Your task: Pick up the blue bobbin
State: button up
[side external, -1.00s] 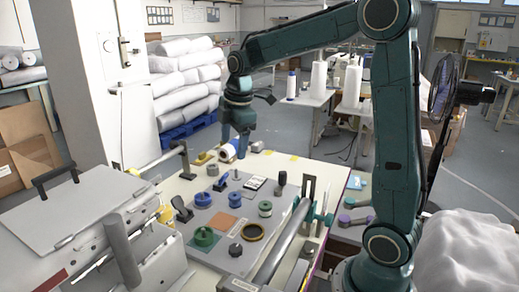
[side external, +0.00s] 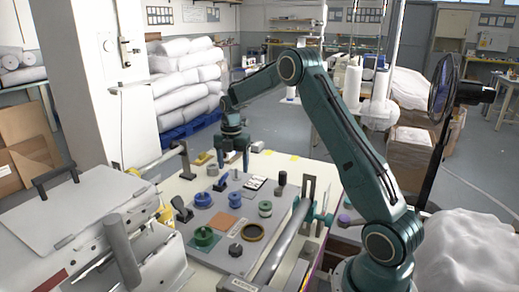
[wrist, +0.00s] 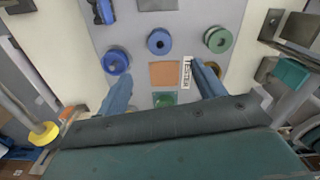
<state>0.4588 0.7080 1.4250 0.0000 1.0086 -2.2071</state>
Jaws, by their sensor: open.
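Two blue bobbins lie on the grey mat. One (side external: 237,201) is beside the orange square and also shows in the wrist view (wrist: 159,41). The other (side external: 203,199) is left of it and shows in the wrist view near the left finger (wrist: 115,61). My gripper (side external: 233,170) points down above the mat's far side, apart from both bobbins. In the wrist view its two fingers (wrist: 161,80) are spread with nothing held between them. The gap between fingertips and mat is hard to judge.
A blue clamp-like item (side external: 222,183) stands close by. A roller (side external: 283,245) runs along the right; a grey machine (side external: 90,215) is at left.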

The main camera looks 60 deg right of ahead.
aim_at(235, 197)
jog(key=shift+f, duration=6.9)
jog(key=c, duration=1)
jog(key=o, duration=1)
jog(key=shift+r, duration=0.15)
notch_tip(235, 197, up, 14)
jog(key=shift+f, duration=0.2)
